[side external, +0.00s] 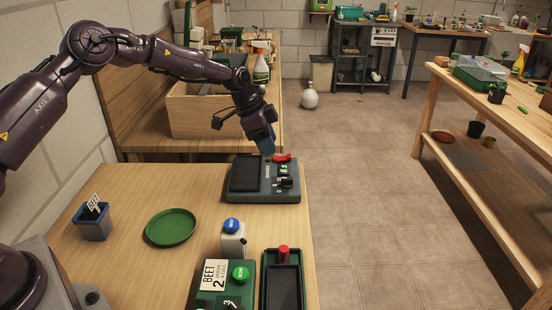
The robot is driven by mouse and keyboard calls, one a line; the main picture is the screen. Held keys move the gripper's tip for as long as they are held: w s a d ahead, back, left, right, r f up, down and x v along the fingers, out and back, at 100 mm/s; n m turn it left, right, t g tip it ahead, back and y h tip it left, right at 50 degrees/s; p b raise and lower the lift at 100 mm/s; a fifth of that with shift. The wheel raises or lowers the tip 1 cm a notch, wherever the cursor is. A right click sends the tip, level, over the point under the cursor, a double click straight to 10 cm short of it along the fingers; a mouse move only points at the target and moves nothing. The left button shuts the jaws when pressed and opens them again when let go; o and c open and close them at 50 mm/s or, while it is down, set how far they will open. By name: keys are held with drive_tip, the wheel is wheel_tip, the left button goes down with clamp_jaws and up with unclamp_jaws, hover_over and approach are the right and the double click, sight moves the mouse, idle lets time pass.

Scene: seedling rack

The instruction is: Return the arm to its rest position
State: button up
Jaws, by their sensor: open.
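My arm reaches from the left across the wooden bench, and its elbow is bent high. My gripper (263,141) points down at the back edge of the bench, just above or behind a dark grey device (266,196). The device has a black pad, a red switch (282,158), a small green display and a black knob. The fingertips are small and dark here, and I see nothing held between them. I cannot tell whether they touch the device.
The bench (130,180) also holds a blue-grey pot (93,226) with a label, a green saucer (171,228), a white blue-topped container (233,242), a green BEET box (246,297) and a green-rimmed black tray (283,254). A wooden crate (205,119) stands behind.

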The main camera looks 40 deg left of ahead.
drive_tip(key=shift+v, duration=1)
drive_tip(key=s+d+r+n+y, duration=0.1)
drive_tip(key=s+r, duration=0.5)
drive_tip(key=s, duration=0.6)
drive_tip(key=s+d+r+n+t+y, duration=0.1)
drive_tip(key=s+r+n, duration=0.4)
drive_tip(key=s, duration=0.7)
drive_tip(key=s+d+r+n+t+y, duration=0.1)
drive_tip(key=s+d+r+n, duration=0.2)
drive_tip(key=s+r, duration=0.4)
drive_tip(key=s, duration=0.6)
drive_tip(key=shift+d+r, duration=0.35)
